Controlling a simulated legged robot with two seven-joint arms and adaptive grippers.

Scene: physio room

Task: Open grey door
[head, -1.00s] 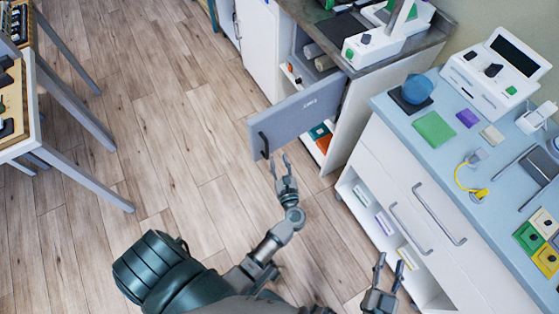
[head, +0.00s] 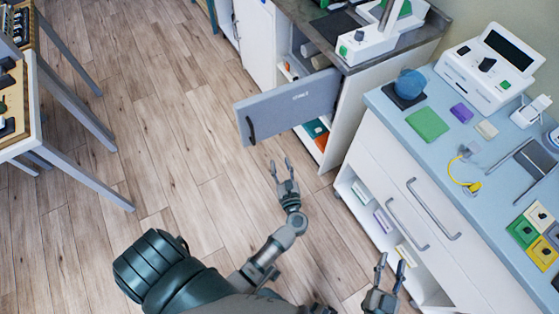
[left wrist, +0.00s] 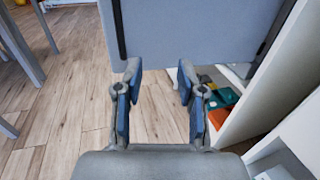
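The grey door (head: 290,104) stands swung out from its cabinet in the head view, with shelf contents showing behind and below it. Its dark handle (head: 251,130) is near the free left edge. In the left wrist view the door (left wrist: 195,30) fills the top, with the dark handle (left wrist: 119,28) left of centre. My left gripper (head: 280,167) is open and empty, a little below the door and apart from the handle. Its fingers also show in the left wrist view (left wrist: 157,82). My right gripper (head: 389,273) is open and empty beside the white drawer unit.
A white drawer unit (head: 400,180) with a blue top stands at the right. A table (head: 32,110) is at the left. Orange and green items (head: 317,133) sit inside the open cabinet. The wooden floor left of the door is clear.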

